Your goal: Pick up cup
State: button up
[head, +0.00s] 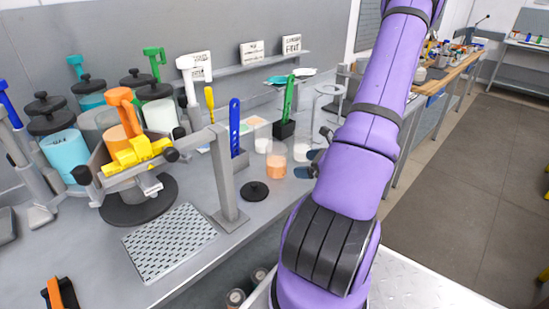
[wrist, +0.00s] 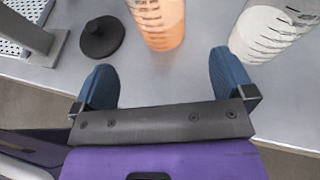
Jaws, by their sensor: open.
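A clear graduated cup with orange contents (head: 276,166) stands upright on the grey bench. In the wrist view the orange cup (wrist: 160,22) is ahead of my gripper, in line with the gap between the fingers, its top cut off by the frame. A second graduated cup with whitish contents (wrist: 268,30) stands to its right, ahead of the right finger. It appears to be the cup in the head view (head: 301,151). My gripper (wrist: 163,64) is open and empty, with blue finger pads apart. In the head view my arm partly hides it.
A black knobbed lid (head: 255,190) lies left of the orange cup, also in the wrist view (wrist: 100,38). A grey post (head: 228,180) and perforated plate (head: 168,243) stand further left. A blue spatula (head: 235,128) and green spatula (head: 288,98) stand behind.

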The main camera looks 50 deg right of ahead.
aim_at(286, 164)
jog(key=x, duration=1)
jog(key=shift+w, duration=0.15)
jog(key=c, duration=1)
